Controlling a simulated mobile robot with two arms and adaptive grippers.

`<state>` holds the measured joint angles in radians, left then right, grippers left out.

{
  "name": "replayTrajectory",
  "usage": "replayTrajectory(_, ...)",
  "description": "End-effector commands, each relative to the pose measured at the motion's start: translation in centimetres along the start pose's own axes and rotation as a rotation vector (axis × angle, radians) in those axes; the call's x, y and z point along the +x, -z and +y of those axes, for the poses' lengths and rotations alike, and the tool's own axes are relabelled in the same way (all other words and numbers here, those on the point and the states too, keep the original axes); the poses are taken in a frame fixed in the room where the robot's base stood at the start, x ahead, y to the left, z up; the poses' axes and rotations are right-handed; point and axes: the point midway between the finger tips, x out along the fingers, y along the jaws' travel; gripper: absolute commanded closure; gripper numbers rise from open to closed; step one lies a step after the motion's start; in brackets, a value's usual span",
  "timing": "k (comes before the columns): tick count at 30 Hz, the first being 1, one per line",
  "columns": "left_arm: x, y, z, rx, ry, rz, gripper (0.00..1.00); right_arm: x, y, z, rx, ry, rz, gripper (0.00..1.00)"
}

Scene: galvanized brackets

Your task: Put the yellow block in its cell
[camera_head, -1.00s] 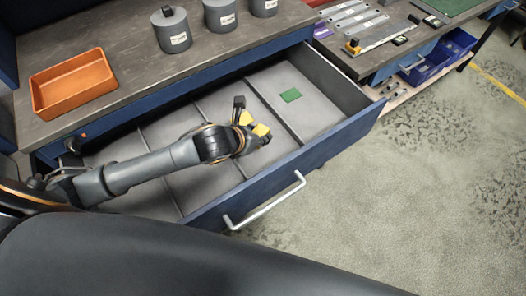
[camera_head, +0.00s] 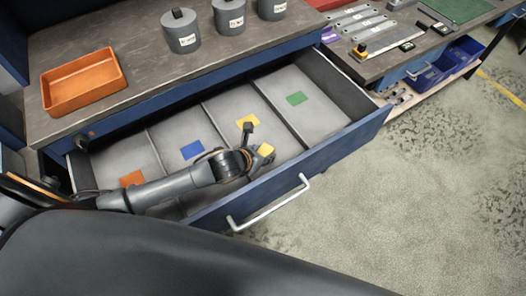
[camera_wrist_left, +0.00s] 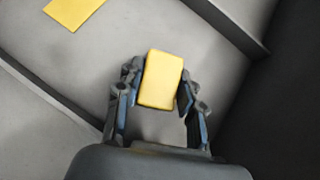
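The yellow block (camera_head: 265,149) is between the fingertips of my left gripper (camera_head: 258,140). The left wrist view shows the block (camera_wrist_left: 161,80) with a finger close on each side, so the gripper looks shut on it. They are over the front part of the drawer's third cell from the left. That cell's yellow patch (camera_wrist_left: 73,10) lies flat on the floor, farther back than the block. In the head view a finger partly covers the patch. I cannot tell whether the block touches the cell floor. My right gripper is not in view.
The open drawer (camera_head: 340,140) has dividers between its cells. Other cells carry an orange patch (camera_head: 131,179), a blue patch (camera_head: 192,150) and a green patch (camera_head: 297,98). An orange tray (camera_head: 83,100) and grey canisters (camera_head: 181,32) stand on the worktop above.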

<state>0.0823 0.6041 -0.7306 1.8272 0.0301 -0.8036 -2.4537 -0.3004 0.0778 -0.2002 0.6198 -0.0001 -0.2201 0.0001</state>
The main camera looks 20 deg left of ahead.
Motion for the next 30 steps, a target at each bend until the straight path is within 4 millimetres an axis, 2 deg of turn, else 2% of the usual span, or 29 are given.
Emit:
replayTrajectory(1, 0.0, 0.0, 0.0, 0.000, 0.000, 0.000, 0.51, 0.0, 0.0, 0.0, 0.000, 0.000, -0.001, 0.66)
replayTrajectory(3, 0.0, 0.0, 0.0, 0.000, 0.000, 0.000, 0.40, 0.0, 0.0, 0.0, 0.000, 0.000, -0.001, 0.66)
replayTrajectory(12, -0.1, -0.1, 0.0, 0.000, 0.000, 0.000, 0.40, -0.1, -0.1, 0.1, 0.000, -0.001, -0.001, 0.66)
replayTrajectory(16, -1.0, -0.2, 0.1, 0.001, 0.000, 0.000, 0.40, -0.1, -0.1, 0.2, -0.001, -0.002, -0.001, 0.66)
replayTrajectory(20, -3.0, -0.1, 0.1, 0.003, 0.000, 0.001, 0.40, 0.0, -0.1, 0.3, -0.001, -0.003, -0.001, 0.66)
replayTrajectory(30, -9.8, -0.1, 0.0, 0.004, 0.001, 0.001, 0.40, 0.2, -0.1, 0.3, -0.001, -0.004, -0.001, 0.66)
